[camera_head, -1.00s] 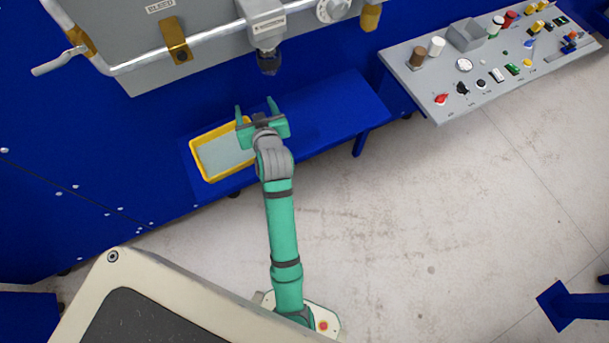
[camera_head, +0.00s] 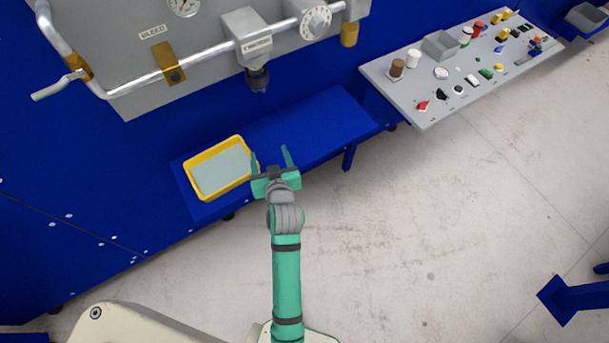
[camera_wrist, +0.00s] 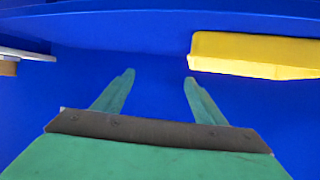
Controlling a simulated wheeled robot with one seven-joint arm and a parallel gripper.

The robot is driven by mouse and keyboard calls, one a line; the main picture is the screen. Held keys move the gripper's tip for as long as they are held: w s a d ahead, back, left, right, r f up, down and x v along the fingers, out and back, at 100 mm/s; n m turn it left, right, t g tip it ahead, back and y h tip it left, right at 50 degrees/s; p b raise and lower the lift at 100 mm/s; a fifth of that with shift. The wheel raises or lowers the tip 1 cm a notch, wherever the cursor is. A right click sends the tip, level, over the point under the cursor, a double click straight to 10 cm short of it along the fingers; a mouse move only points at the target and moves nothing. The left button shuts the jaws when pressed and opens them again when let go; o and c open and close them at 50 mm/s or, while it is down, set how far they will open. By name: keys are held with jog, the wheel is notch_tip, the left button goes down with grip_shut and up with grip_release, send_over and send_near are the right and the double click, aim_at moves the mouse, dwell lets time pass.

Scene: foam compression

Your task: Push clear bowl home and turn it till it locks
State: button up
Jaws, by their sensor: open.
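Under the grey block (camera_head: 245,32) on the pipe hangs a short dark rounded piece (camera_head: 258,80). It may be the bowl; it is too small to tell whether it is clear or how it is seated. My gripper (camera_head: 270,155) is open and empty, below and slightly right of that piece in the head view, over the front edge of the blue bench (camera_head: 322,118). In the wrist view, my two green fingers (camera_wrist: 160,77) are spread with only blue surface between them. The hanging piece does not show in the wrist view.
A yellow tray (camera_head: 188,178) stands on the bench left of my gripper; its yellow wall also shows in the wrist view (camera_wrist: 255,55). A silver pipe (camera_head: 205,60) crosses the grey panel (camera_head: 120,45) above. A grey table (camera_head: 425,112) with several small parts stands right.

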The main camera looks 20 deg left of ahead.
jog(key=d+f+m+h, duration=0.1)
jog(key=d+f, duration=0.2)
jog(key=d, duration=0.2)
jog(key=d+f+m+t+h, duration=0.1)
jog(key=d+f, duration=0.2)
jog(key=d, duration=0.3)
jog(key=shift+w+f, duration=0.2)
jog(key=shift+s, duration=0.1)
jog(key=s+d+m+t+h, duration=0.15)
jog(key=s+d, duration=0.25)
jog(key=s, duration=0.4)
jog(key=s+d+m+h, duration=0.2)
jog(key=s+d, duration=0.3)
jog(key=s, duration=0.3)
jog(key=s+d+r+t+h, duration=0.1)
jog(key=s+d+r, duration=0.1)
jog(key=s+r, duration=0.3)
jog(key=s+d+r+m, duration=0.1)
jog(key=s+d+r, duration=0.2)
jog(key=s, duration=0.7)
notch_tip(320, 180, up, 2)
jog(key=shift+s+d+r+t+h, duration=0.15)
jog(key=shift+s+r+t+h, duration=0.05)
jog(key=shift+t+h, duration=0.15)
